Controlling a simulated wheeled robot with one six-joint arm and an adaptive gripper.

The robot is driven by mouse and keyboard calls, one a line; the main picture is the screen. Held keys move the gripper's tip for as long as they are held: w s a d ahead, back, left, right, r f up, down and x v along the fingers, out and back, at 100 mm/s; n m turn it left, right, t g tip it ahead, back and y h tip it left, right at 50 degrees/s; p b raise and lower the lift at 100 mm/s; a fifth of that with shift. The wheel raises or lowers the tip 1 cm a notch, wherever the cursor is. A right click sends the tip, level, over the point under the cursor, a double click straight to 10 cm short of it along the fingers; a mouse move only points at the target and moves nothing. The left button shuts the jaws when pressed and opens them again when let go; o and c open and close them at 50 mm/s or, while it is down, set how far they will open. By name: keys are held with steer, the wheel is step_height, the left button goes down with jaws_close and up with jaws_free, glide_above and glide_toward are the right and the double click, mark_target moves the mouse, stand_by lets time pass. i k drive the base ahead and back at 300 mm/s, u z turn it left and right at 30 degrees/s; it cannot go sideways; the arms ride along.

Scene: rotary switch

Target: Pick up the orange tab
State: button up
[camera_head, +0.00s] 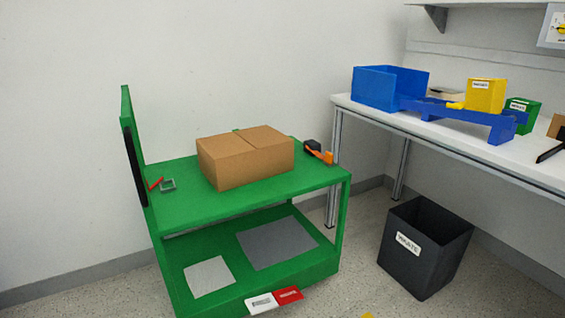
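An orange tab-like piece (320,154) shows at the right back corner of the green cart's top shelf. It is beside or attached to a small black object (312,146); I cannot tell which. My gripper is not in view.
A closed cardboard box (245,164) sits mid-shelf on the green cart (200,207), left of the orange piece. A small red and grey item (167,185) lies at the shelf's left. A white table (440,130) with a blue bin (388,88) stands right. A black bin (423,250) stands on the floor.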

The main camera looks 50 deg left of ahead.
mark_target(328, 159)
steer(key=u, duration=1.55)
